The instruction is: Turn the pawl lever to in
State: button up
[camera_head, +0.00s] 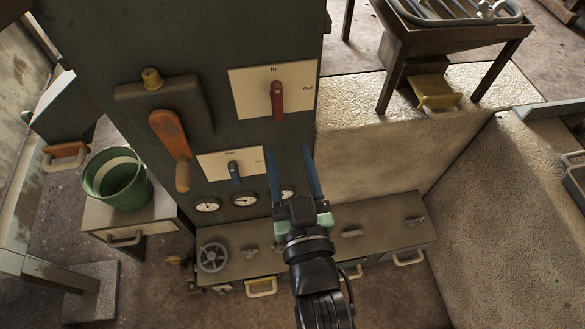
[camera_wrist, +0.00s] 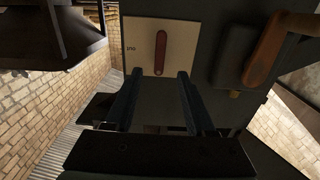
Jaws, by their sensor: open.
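The red lever (camera_head: 277,100) sits on a white plate (camera_head: 245,92) on the dark cabinet; the plate is marked "in" at its top and "out" at its right. The red grip looks vertical, hanging down in the head view; I cannot tell its exact setting. In the wrist view the red lever (camera_wrist: 160,52) lies just beyond my fingertips, with "out" at the plate's left. My gripper (camera_head: 290,155) is open and empty, its blue fingers pointing up, below and slightly right of the lever, apart from it. The fingers frame the lever's line in the wrist view (camera_wrist: 158,78).
A blue lever (camera_head: 235,172) on a smaller plate is left of my fingers. An orange lever (camera_head: 171,138) hangs further left. Gauges (camera_head: 244,199) and a low bench (camera_head: 375,237) with a handwheel (camera_head: 212,257) are below. A green bucket (camera_head: 117,182) stands left.

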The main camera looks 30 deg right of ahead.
jog(key=shift+v, duration=1.3)
jog(key=shift+w, duration=0.1)
